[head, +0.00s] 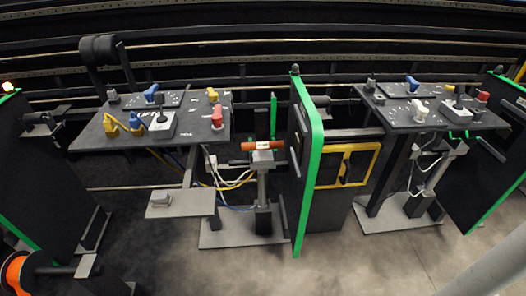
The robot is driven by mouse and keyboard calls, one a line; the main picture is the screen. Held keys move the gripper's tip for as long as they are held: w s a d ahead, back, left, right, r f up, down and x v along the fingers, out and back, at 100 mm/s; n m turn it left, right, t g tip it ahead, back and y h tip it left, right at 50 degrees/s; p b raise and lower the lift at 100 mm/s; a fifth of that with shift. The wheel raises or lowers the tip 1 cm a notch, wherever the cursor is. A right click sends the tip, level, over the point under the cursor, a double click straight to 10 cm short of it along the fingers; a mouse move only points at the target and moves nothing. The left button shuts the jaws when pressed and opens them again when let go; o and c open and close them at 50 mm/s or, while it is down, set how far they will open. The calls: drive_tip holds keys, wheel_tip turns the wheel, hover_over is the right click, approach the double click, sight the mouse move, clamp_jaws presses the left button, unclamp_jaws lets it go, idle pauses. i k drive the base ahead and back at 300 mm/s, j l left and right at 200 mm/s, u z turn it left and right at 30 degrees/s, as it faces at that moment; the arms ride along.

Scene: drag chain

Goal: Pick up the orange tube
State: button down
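The orange tube (259,146) lies roughly level in the middle of the head view, with a small pale mark on it. It is at the top of a grey post (262,185), just left of a tall black panel with a green edge (310,160). I cannot tell exactly how the tube is held there. My gripper does not show in this view.
A dark control table (90,138) with coloured knobs stands left of the tube; a similar one (400,122) stands at right. A small grey shelf (180,204) juts out below left. Cables (232,183) hang below the tube. The floor (350,260) in front is clear.

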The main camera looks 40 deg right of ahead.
sight(272, 145)
drive_tip(key=z, duration=3.85)
drive_tip(key=u, duration=3.15)
drive_tip(key=i+j+u, duration=0.15)
drive_tip(key=i+j, duration=0.15)
drive_tip(key=i, duration=0.15)
drive_tip(key=i+j+u, duration=0.2)
drive_tip(key=i, duration=0.2)
